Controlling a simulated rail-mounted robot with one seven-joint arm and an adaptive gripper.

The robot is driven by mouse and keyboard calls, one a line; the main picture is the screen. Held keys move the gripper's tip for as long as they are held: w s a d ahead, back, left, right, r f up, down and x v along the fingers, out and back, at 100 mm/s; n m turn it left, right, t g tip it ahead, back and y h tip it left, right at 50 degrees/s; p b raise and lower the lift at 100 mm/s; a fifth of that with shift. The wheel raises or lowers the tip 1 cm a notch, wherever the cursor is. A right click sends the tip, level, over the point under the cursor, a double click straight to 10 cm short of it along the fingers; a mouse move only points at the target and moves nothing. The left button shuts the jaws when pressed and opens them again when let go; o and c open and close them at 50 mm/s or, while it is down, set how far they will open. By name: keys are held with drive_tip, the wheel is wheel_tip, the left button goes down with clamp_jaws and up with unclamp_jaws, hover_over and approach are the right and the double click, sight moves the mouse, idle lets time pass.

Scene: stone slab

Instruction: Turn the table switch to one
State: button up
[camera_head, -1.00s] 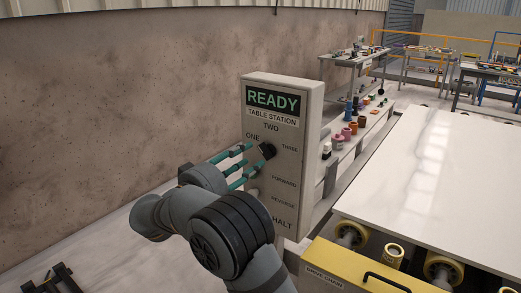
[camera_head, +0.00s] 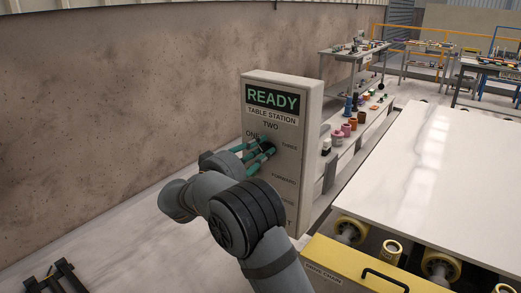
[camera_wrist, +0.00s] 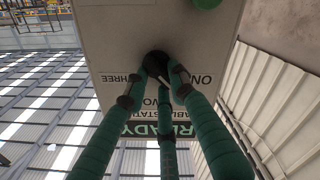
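The table station panel (camera_head: 284,170) is a pale upright box with a READY display (camera_head: 272,99). Its black rotary knob (camera_head: 267,148) sits among the labels ONE at left, TWO above and THREE at right. My gripper (camera_head: 262,152) has teal fingers at the knob. In the wrist view, the black knob (camera_wrist: 155,62) lies between the fingertips of my gripper (camera_wrist: 158,78), which come in around it. Whether the fingers press on the knob is not clear. The knob's pointer direction is hidden.
A green round button (camera_wrist: 206,3) lies on the panel beyond the fingers. My arm covers part of the panel's lower controls. A yellow conveyor housing (camera_head: 350,270) and a long white table top (camera_head: 430,180) stand to the right. The wall is behind at left.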

clamp_jaws()
drive_tip(key=shift+f+n+b, duration=0.25)
drive_tip(key=shift+n+b, duration=0.35)
drive_tip(key=shift+b, duration=0.2)
drive_tip(key=shift+w+a+r+n+b, duration=0.15)
drive_tip(key=shift+n+b, duration=0.25)
drive_tip(key=shift+n, duration=0.8)
drive_tip(key=shift+o, duration=2.1)
unclamp_jaws()
